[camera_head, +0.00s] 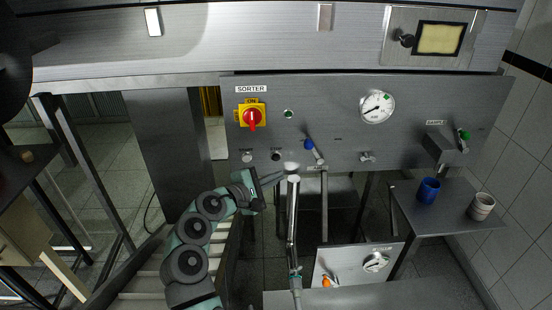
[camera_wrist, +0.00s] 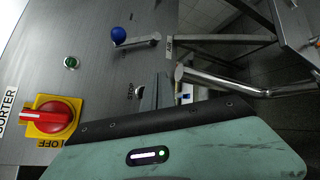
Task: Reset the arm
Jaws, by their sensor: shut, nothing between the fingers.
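My arm reaches up from the bottom left in the head view, in front of the grey sorter panel (camera_head: 330,125). My gripper (camera_head: 281,176) is shut and empty, pointing right below the panel's lower left part. It is near the top of a vertical metal pipe (camera_head: 292,215); I cannot tell whether it touches the pipe. In the wrist view the teal gripper body fills the bottom and its narrow fingers (camera_wrist: 158,92) point up at the panel. The red rotary switch (camera_head: 253,117) on a yellow plate also shows in the wrist view (camera_wrist: 48,118).
A blue-knobbed lever (camera_head: 314,151), a green button (camera_head: 289,114) and a gauge (camera_head: 377,107) are on the panel. A blue cup (camera_head: 428,190) and a pale cup (camera_head: 481,206) stand on the right side shelf (camera_head: 450,215). A lower panel with a dial (camera_head: 376,262) stands below.

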